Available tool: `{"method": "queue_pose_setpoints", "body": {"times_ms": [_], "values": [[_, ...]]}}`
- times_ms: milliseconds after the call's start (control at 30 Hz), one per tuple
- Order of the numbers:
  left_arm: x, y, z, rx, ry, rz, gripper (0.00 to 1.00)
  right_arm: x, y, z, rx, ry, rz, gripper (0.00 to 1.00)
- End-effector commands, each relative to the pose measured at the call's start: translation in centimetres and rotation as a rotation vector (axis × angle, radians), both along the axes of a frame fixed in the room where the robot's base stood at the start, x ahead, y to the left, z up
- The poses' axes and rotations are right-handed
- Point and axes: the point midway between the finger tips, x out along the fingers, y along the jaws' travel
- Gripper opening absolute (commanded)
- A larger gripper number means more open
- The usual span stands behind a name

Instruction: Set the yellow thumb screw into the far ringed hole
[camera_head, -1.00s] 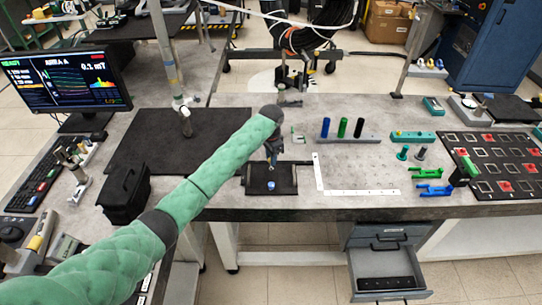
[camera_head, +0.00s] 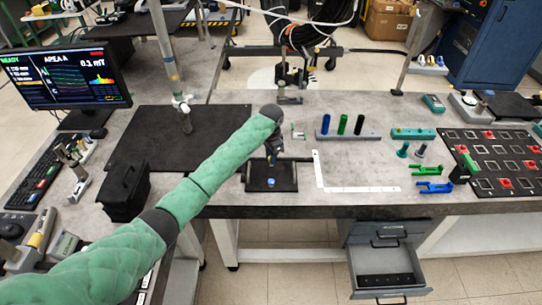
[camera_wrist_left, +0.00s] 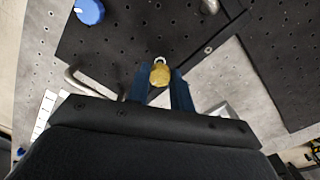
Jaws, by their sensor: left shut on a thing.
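The yellow thumb screw (camera_wrist_left: 159,75) is gripped between the two blue fingertips of my left gripper (camera_wrist_left: 160,88) in the left wrist view. In the head view my left gripper (camera_head: 272,158) hangs over the back part of a small black plate (camera_head: 285,180). My right gripper is not in view.
A blue knob (camera_head: 271,183) stands on the front of the plate; it also shows in the wrist view (camera_wrist_left: 89,11). A white L-shaped ruler (camera_head: 350,188) and a rack of coloured cylinders (camera_head: 345,137) lie to the right. A black box (camera_head: 124,192) stands left of my arm.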

Motion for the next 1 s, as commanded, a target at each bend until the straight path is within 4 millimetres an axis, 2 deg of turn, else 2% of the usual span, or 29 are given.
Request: {"method": "queue_pose_setpoints", "body": {"times_ms": [400,1000], "values": [[0.0,0.0,-0.6,0.000,0.000,0.000,0.00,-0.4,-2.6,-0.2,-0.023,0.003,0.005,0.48],[0.0,0.0,-1.5,0.000,0.000,0.000,0.00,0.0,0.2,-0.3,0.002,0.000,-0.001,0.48]]}}
